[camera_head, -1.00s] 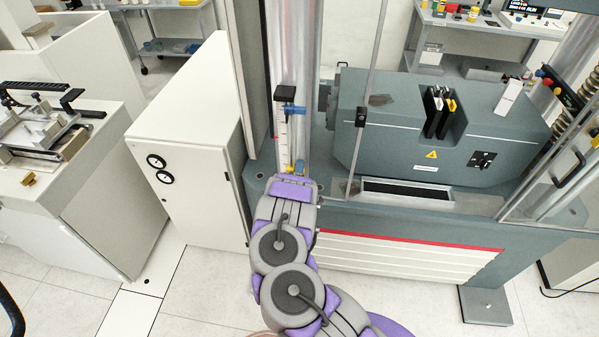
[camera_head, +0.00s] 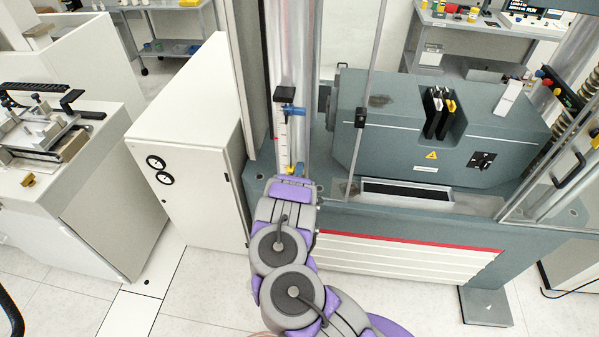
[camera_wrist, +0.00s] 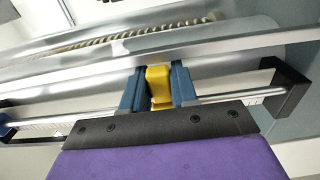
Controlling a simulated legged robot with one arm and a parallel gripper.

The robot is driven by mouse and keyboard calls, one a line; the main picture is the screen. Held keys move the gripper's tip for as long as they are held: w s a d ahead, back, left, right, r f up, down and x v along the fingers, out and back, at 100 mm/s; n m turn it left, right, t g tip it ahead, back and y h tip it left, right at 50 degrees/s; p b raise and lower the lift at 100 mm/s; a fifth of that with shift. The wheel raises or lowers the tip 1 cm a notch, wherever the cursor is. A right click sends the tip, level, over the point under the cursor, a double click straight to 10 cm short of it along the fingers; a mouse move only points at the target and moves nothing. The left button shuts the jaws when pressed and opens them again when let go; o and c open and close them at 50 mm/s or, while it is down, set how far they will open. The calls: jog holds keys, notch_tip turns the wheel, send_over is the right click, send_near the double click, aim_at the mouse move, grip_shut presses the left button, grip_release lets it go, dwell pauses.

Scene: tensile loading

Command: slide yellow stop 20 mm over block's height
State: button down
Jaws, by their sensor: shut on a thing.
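The yellow stop (camera_wrist: 159,88) sits on a metal rod beside a white scale (camera_wrist: 60,128) in the wrist view. My gripper (camera_wrist: 158,85) has its two blue fingers on either side of the stop and is shut on it. In the head view the yellow stop (camera_head: 291,169) shows low on the upright scale (camera_head: 282,135), just beyond the end of my arm. A blue piece (camera_head: 293,109) sits higher on the same scale, under a black top bracket (camera_head: 285,93). My fingertips are mostly hidden in the head view. I cannot read the scale marks.
A black end bracket (camera_wrist: 287,87) holds the rod near the gripper in the wrist view. A grey-green machine block (camera_head: 440,125) stands right of the column. A thin upright bar (camera_head: 367,95) stands between them. A white cabinet (camera_head: 190,150) is on the left.

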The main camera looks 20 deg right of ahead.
notch_tip(320, 180, down, 10)
jog(key=b, duration=0.5)
jog(key=c, duration=1)
grip_release()
jog(key=shift+o, duration=0.2)
jog(key=shift+s, duration=0.1)
jog(key=p+v, duration=0.1)
jog(key=v, duration=1.6)
jog(key=shift+a, duration=0.2)
